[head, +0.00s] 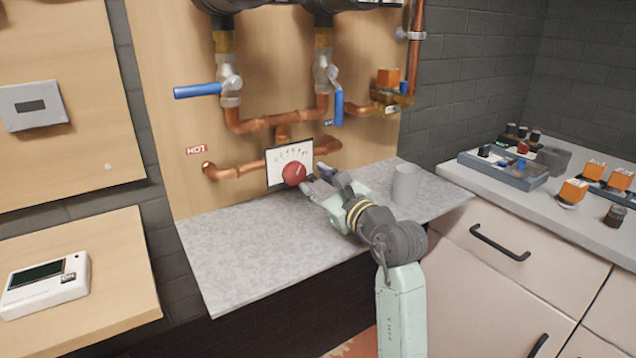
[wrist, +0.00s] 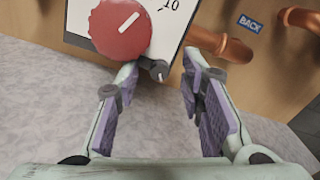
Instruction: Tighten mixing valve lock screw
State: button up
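The mixing valve shows as a white scale plate (head: 275,155) with a red knob (head: 294,173) on the copper pipework in the head view. The red knob is large at the upper left of the wrist view (wrist: 121,27), with a white pointer line. A small dark grey screw (wrist: 159,70) with a light slot mark sits at the plate's lower edge, right of the knob; I take it as the lock screw. My gripper (wrist: 155,98) is open. Its purple-padded fingers stand apart, with the screw ahead between them, not visibly touched. In the head view my gripper (head: 318,180) is just right of the knob.
Copper pipe (head: 230,172) runs left of the valve, and a pipe (wrist: 222,42) passes close by the right finger. A grey cup (head: 405,184) stands on the grey counter (head: 240,250) right of my gripper. Blue lever handles (head: 198,91) are above. The counter's left part is clear.

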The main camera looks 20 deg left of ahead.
jog(key=v, duration=1.2)
jog(key=shift+d, duration=0.1)
